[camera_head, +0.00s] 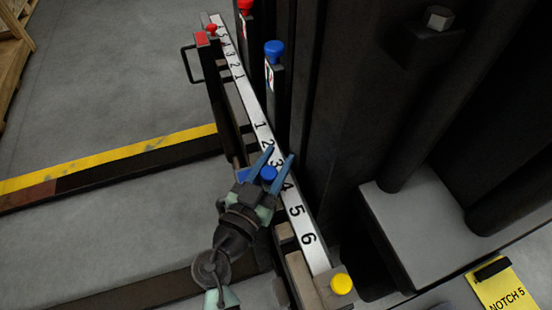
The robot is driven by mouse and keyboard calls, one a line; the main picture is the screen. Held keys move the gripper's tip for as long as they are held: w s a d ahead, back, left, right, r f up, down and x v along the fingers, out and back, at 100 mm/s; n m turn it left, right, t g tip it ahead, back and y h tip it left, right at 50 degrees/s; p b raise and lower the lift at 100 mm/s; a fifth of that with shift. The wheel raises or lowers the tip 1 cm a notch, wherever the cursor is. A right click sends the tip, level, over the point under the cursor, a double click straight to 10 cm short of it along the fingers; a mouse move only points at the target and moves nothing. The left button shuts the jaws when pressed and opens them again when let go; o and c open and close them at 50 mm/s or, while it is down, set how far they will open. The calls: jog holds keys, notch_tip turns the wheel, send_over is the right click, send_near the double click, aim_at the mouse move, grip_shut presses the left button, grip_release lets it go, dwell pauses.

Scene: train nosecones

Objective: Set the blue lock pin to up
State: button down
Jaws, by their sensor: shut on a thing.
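The blue lock pin (268,173) is a round blue knob on the slider beside the white number scale (296,211), near the 3. My gripper (280,153) is over it, with one blue finger on each side of the knob. The fingers are closed on the knob, which shows between them near their base. The pin's shaft is hidden under the knob and the gripper, so its height is hard to tell.
Another blue knob (274,50) stands on a dark post at the back. A red knob (211,28) is at the scale's far end, and a yellow knob (341,284) at its near end. Dark machinery (350,110) rises close on the right. Open floor (120,80) lies left.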

dwell(0.7)
jog(key=shift+r+p, duration=0.7)
jog(key=shift+r, duration=1.05)
jog(key=shift+c, duration=2.3)
grip_release()
jog(key=p+v, duration=0.1)
jog(key=v, duration=1.2)
